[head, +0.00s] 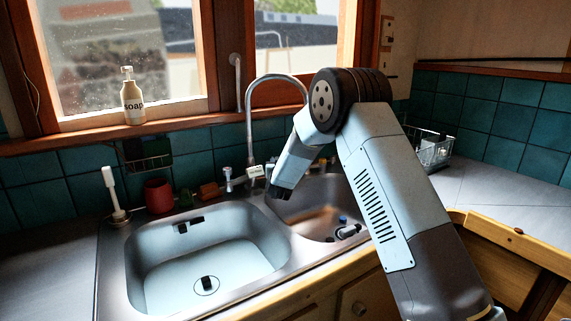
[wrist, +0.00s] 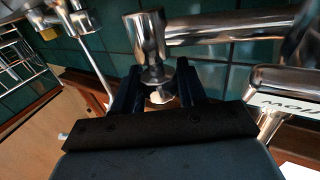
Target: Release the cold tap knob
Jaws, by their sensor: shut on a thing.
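My gripper (head: 277,192) is at the back of the sink, just right of the base of the tall chrome tap (head: 250,120). In the wrist view its two dark fingers (wrist: 158,82) are closed around a chrome tap knob (wrist: 154,72), one on each side, below a horizontal chrome pipe (wrist: 225,27). I take this for the cold tap knob; no hot or cold mark on it can be read. In the head view the held knob is hidden by my gripper. Another chrome tap knob (head: 228,175) stands to the left, free of my gripper.
A labelled block (wrist: 285,92) sits close right of the fingers in the wrist view. The sink has a left basin (head: 200,260) and a right basin (head: 310,218). A red cup (head: 158,195), soap bottle (head: 131,98) and wire rack (head: 432,150) stand around it.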

